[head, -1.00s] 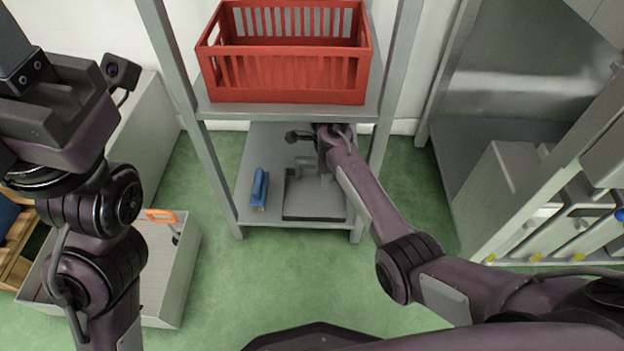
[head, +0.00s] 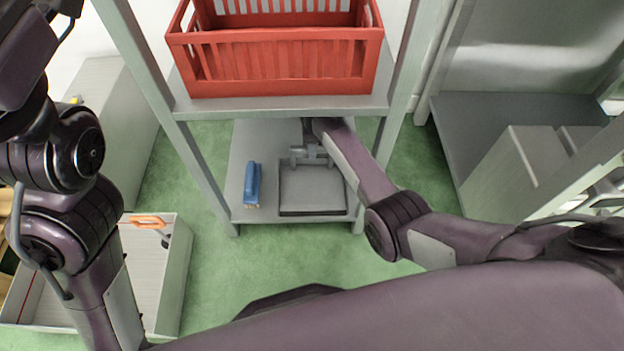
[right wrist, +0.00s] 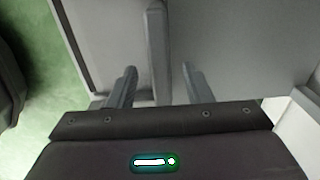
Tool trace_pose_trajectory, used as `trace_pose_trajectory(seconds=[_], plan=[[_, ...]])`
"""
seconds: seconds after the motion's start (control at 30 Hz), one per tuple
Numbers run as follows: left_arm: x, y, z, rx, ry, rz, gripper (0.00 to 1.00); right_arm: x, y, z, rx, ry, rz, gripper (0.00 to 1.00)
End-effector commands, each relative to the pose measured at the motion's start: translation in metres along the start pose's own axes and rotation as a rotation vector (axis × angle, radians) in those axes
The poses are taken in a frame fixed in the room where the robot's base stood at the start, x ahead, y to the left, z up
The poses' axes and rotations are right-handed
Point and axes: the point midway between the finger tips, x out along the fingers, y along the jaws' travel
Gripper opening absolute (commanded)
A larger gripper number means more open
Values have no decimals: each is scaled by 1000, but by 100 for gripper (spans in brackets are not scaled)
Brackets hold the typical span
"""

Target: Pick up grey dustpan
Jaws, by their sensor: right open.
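The grey dustpan (head: 312,188) lies on the lower shelf board, its dark-edged pan toward me and its handle toward the back. My right gripper (head: 311,153) reaches in under the upper shelf and is over the handle end of the dustpan. In the right wrist view my right gripper (right wrist: 159,88) is open, and the grey handle (right wrist: 157,45) runs between the lines of its two fingers, apart from both. Part of the handle is hidden by the gripper body. My left arm stands at the left edge of the head view; its fingertips are out of the picture.
A blue brush (head: 252,184) lies left of the dustpan on the lower shelf board (head: 243,140). A red crate (head: 280,60) stands on the shelf above. Shelf posts flank the opening. A grey bin (head: 170,275) with an orange-handled thing (head: 148,221) stands on the floor at left.

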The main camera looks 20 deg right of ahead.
Motion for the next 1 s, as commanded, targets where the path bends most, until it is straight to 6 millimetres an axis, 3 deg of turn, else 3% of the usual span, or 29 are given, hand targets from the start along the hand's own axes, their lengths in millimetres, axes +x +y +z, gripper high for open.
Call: trace_pose_trajectory(seconds=[0.03,0.2,0.53,0.87,1.0], plan=[[-3,1,-5,8,17,4,36,15,0,0,1,0,2,45],[2,-3,-12,38,43,1,36,37,0,0,0,0,1,45],[6,-6,-14,48,48,-1,36,40,0,0,0,0,0,45],[6,-6,-14,48,48,-1,36,40,0,0,0,0,0,2],[6,-6,-14,48,49,-1,36,40,0,0,0,0,0,0]])
